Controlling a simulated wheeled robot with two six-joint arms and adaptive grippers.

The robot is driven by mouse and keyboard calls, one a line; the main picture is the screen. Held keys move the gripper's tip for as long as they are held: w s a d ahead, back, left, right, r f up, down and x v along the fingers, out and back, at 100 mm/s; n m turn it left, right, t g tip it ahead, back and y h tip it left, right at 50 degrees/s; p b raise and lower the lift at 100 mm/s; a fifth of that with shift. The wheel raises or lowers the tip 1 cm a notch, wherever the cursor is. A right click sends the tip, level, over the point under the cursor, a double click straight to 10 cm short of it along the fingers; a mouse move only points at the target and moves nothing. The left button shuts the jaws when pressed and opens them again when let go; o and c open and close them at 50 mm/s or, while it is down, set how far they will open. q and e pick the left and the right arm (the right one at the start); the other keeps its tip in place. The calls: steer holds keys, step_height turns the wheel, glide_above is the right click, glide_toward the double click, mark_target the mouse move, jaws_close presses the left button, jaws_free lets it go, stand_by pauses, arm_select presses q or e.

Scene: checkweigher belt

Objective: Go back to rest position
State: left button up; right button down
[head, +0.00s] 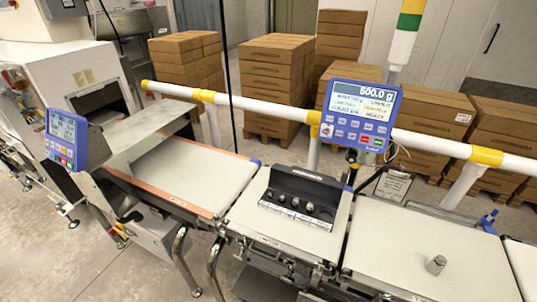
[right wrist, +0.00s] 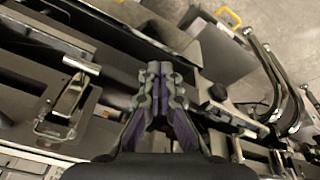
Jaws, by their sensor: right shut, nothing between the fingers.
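My right gripper (right wrist: 159,72) shows in the right wrist view, with its two dark fingers together and nothing between them. It is over dark machine frame parts. Neither gripper shows in the head view, and my left gripper is in no view. In the head view a metal weight (head: 436,264) stands upright on the right belt (head: 385,245), clear of any gripper. A black weight holder (head: 305,183) with several small weights sits on the middle belt section (head: 255,215). The blue display (head: 359,113) above reads 500.0 g.
A white rail with yellow joints (head: 260,105) runs behind the belts. Cardboard box stacks (head: 275,85) stand beyond it. A second blue panel (head: 65,138) is at the left by a metal tunnel (head: 140,140). In the right wrist view, curved metal legs (right wrist: 290,95) are at the right.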

steer(key=s+d+f, duration=0.1)
steer(key=s+f, duration=0.3)
steer(key=f, duration=0.4)
steer(key=s+d+f, duration=0.1)
steer(key=s+f, duration=0.2)
steer(key=f, duration=0.5)
steer(key=s+f+g, duration=0.1)
steer(key=s+f, duration=1)
steer(key=s, duration=0.4)
steer(key=shift+g+b, duration=0.3)
steer(key=shift+b, duration=0.05)
steer(key=shift+d+m, duration=0.1)
steer(key=shift+m, duration=0.2)
stand_by(1.1)
